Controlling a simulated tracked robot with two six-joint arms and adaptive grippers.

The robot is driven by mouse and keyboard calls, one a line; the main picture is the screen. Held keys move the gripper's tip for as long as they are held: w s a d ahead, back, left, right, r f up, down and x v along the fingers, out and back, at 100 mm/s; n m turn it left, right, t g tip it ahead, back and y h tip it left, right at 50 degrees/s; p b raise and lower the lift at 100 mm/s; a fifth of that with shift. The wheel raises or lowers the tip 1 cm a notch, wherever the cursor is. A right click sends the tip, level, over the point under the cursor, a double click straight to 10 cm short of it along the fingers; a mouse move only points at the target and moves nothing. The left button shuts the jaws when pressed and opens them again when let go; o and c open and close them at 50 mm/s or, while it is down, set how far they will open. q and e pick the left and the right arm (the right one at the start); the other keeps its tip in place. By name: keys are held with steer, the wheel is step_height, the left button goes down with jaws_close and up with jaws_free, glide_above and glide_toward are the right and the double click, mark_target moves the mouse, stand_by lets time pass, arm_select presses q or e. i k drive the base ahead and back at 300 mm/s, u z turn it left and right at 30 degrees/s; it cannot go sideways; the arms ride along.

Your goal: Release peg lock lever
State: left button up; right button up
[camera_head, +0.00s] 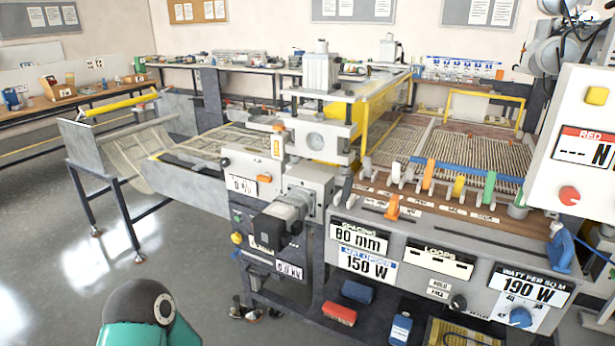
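The mesh lamination machine (320,185) stands ahead of me. A small orange lever (393,208) stands upright on the machine's front ledge, beside a dark slot. Another orange handle (277,145) is on the left end of the press head. Several coloured upright pieces, among them an orange one (428,174) and a green one (489,188), line the front of the mesh bed (470,152). I cannot tell which of these is the peg lock lever, as no label is readable. Neither gripper is in view. A teal and dark link of my arm shows at the bottom left.
A white control box (577,145) with red and yellow buttons stands at the right. A sheet feeder frame (120,150) stands at the left. The grey floor (60,250) at the front left is clear.

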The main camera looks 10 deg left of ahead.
mark_target(347, 190)
steer(key=z, duration=1.4)
steer(key=i, duration=0.15)
steer(key=u, duration=3)
steer(key=k, duration=1.1)
steer(key=z, duration=0.65)
steer(key=i, duration=1.05)
steer(key=z, duration=0.45)
